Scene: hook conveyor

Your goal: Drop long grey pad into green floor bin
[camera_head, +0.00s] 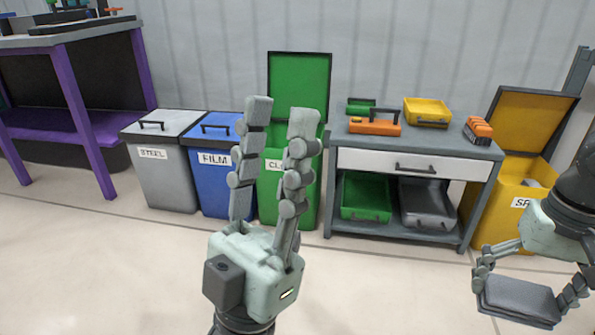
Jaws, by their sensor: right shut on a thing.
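The long grey pad (518,299) is in my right gripper (522,294) at the lower right, held between its fingers above the floor. My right gripper is shut on the pad. My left gripper (281,106) points up in the middle of the view, with its two fingers apart and nothing between them. The green floor bin (308,195) stands against the wall behind my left gripper, with its green lid (299,82) raised. My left fingers hide part of its front and label, which starts with "CL".
A closed grey STEEL bin (165,181) and blue FILM bin (208,187) stand left of the green bin. A workbench (418,155) with small trays stands right of it, then an open yellow bin (490,222). A purple-legged table (75,114) is at left. The front floor is clear.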

